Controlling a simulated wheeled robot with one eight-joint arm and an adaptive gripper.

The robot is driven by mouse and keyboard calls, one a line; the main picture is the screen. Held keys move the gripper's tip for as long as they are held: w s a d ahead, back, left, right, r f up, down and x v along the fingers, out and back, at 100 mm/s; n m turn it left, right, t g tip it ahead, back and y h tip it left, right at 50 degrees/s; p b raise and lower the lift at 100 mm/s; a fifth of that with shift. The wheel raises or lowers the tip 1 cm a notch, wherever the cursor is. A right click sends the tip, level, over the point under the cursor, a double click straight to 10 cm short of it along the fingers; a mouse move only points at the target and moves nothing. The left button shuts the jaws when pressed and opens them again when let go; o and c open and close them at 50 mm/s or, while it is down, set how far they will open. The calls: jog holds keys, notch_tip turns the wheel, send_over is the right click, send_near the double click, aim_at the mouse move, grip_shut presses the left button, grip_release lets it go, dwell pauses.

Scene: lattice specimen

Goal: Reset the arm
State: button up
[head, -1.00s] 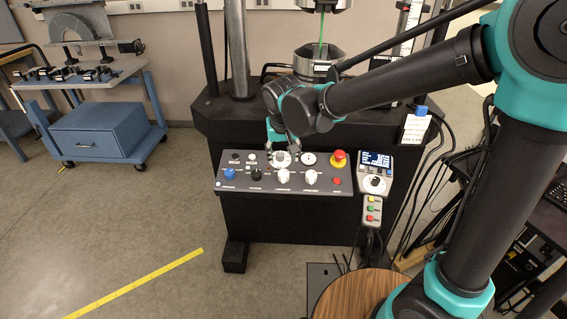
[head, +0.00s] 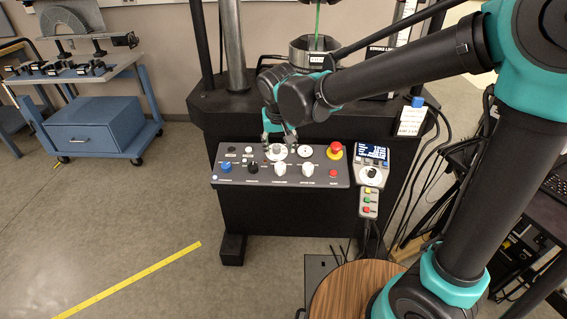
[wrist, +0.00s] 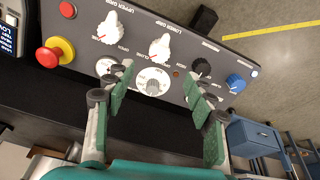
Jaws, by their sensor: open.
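My gripper (head: 279,138) hangs over the top edge of the grey control panel (head: 232,178) in the head view. In the wrist view, its green-padded fingers (wrist: 160,105) are spread apart and empty. A white dial with a grey knob (wrist: 153,84) shows between and beyond the fingertips; I cannot tell whether a finger touches it. The panel also carries two white grip knobs (wrist: 110,29), a black knob (wrist: 202,67), a blue knob (wrist: 236,82) and a red emergency button on yellow (wrist: 50,53). My arm crosses the upper right of the head view.
A handheld controller with a screen (head: 372,160) sits right of the panel. The black testing machine (head: 220,110) stands behind, with a green specimen (head: 317,22) above a metal cylinder. A blue cart (head: 95,130) is at left. The floor at lower left is clear, with yellow tape (head: 130,280).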

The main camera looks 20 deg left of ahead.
jog(key=shift+d, duration=0.1)
jog(key=d+f+m, duration=0.1)
jog(key=d+f, duration=0.1)
jog(key=d, duration=0.8)
jog(key=d+f+m, duration=0.1)
jog(key=d+f, duration=0.1)
jog(key=d, duration=0.9)
jog(key=s+d+f+m, duration=0.1)
jog(key=d+f, duration=0.1)
jog(key=d, duration=0.8)
jog(key=shift+d+f+h, duration=0.15)
jog(key=shift+d+h, duration=0.1)
jog(key=shift+h, duration=0.05)
jog(key=s+d+f+m, duration=0.1)
jog(key=s+d+f, duration=0.3)
jog(key=s+d, duration=0.2)
jog(key=shift+s+d+m+t, duration=0.35)
jog(key=shift+d+m+t, duration=0.05)
jog(key=shift+d, duration=0.8)
